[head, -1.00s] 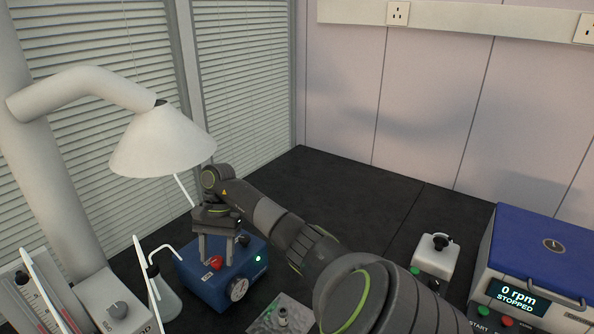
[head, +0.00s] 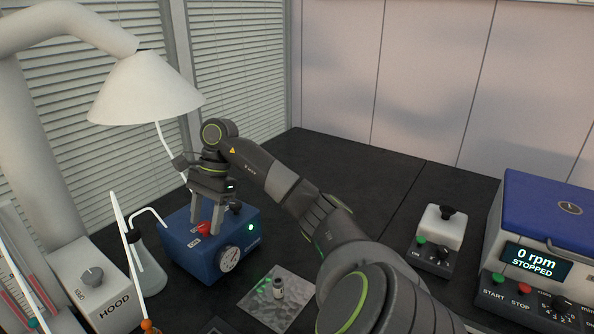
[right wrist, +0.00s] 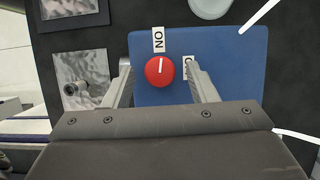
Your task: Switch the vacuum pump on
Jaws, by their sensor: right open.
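The vacuum pump is a blue box (head: 186,260) on the dark bench, with a red knob (head: 203,230), a round gauge (head: 229,259) and a lit green lamp (head: 251,227). My right gripper (head: 205,226) points down over the knob, open, with one finger on each side of it. In the right wrist view, the red knob (right wrist: 160,71) lies between the finger ends of the gripper (right wrist: 159,66). The knob's white line points at the ON label (right wrist: 159,40). A second label (right wrist: 188,67) is partly hidden by a finger. My left gripper is out of view.
A flask (head: 148,266) with a bent tube stands left of the pump, beside the HOOD control box (head: 99,284). A lamp-like white hood (head: 146,88) hangs above. A metal plate (head: 262,302) with a small vial lies in front. A centrifuge (head: 555,215) stands right.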

